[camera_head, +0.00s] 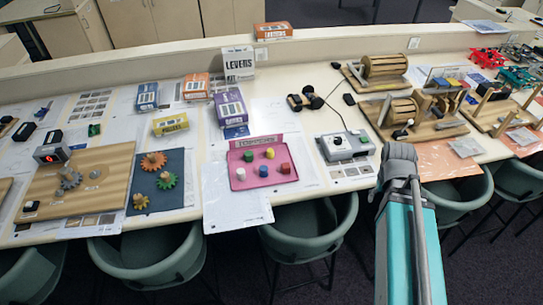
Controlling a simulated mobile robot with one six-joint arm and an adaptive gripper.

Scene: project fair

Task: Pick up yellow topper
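A small yellow topper (269,153) stands in a pink tray (240,185) near the middle of the long table. Green (248,156), red (284,168), white (240,174) and blue (267,173) toppers stand around it in the same tray, with gaps between them. My teal and grey arm (405,240) rises from the bottom edge to the right of the tray. No gripper fingers can be made out, and nothing of mine touches the tray or the yellow topper.
A grey device (346,146) stands right of the tray. A purple box (230,107) and a yellow box (170,124) stand behind it to the left. A wooden gear board (110,205) lies further left. Green chairs (308,238) line the table's front edge.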

